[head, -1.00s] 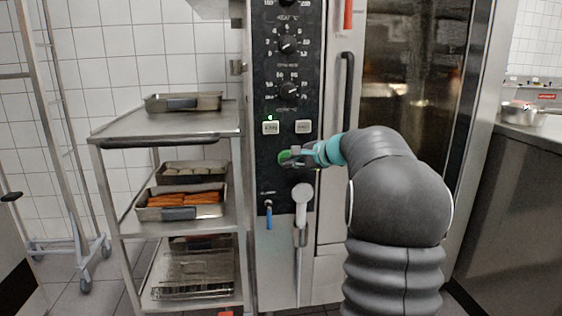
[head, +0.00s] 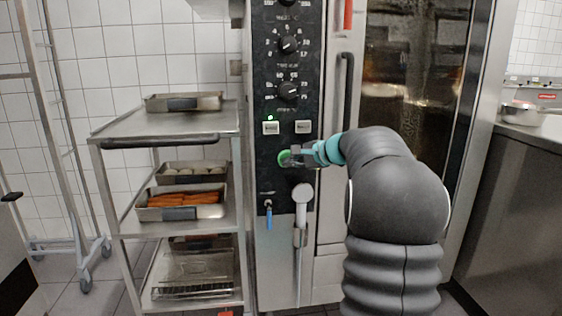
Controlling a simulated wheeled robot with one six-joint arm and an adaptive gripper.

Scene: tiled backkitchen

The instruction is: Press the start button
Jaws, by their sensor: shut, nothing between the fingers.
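A green light (head: 270,117) is lit above the left one. A round green button (head: 284,158) sits lower on the panel. My gripper (head: 291,157) is shut and empty, its tip at the green button and covering part of it. Whether it touches or presses the button I cannot tell.
A steel trolley (head: 110,139) with trays stands left of the oven. A hand shower (head: 302,194) and a blue-handled tap (head: 268,214) are below the button. The vertical oven door handle (head: 346,95) is to the right, near my arm.

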